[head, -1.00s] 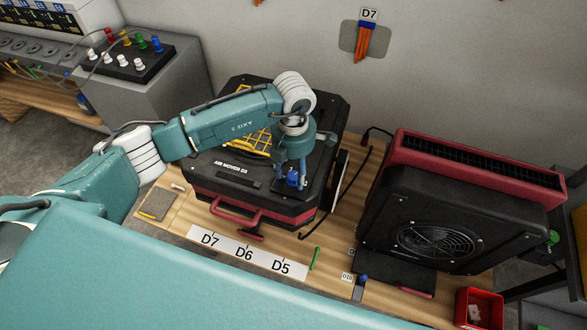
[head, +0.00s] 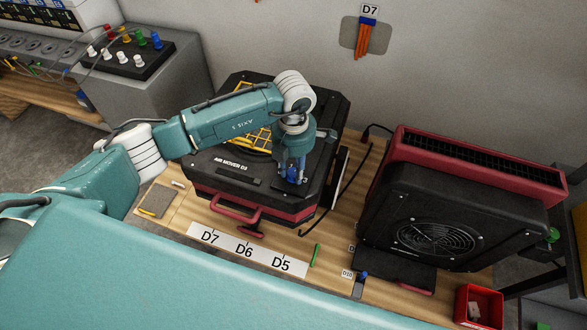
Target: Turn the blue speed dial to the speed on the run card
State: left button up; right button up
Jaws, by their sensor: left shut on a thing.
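The blue speed dial (head: 293,172) is on the top right part of the black and red air mover (head: 222,162), labelled "AIR MOVER D3". My left gripper (head: 292,175) points down over the dial and is shut on it; its fingers partly hide the dial, and I cannot read its setting. I cannot make out a run card with a readable speed in this view. My right gripper is not in view.
A second black and red unit (head: 425,235) stands at the right. A white strip (head: 247,250) marked D7, D6, D5 lies at the bench's front, with a green marker (head: 315,255) beside it. A red bin (head: 479,306) sits at the lower right.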

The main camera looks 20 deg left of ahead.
aim_at(294, 172)
pick_arm(q)
jog(key=shift+f+n+b, duration=0.1)
jog(key=shift+n+b, duration=0.5)
jog(key=shift+n, duration=0.4)
jog(key=n+b, duration=0.1)
jog(key=n, duration=0.2)
jog(key=shift+n+b, duration=0.3)
jog(key=n+b, duration=0.1)
jog(key=n, duration=0.2)
jog(key=shift+n+b, duration=0.3)
jog(key=shift+n, duration=0.9)
jog(key=o, duration=1.1)
jog(key=shift+o, duration=0.2)
jog(key=shift+r, duration=0.25)
notch_tip(294, 172, up, 12)
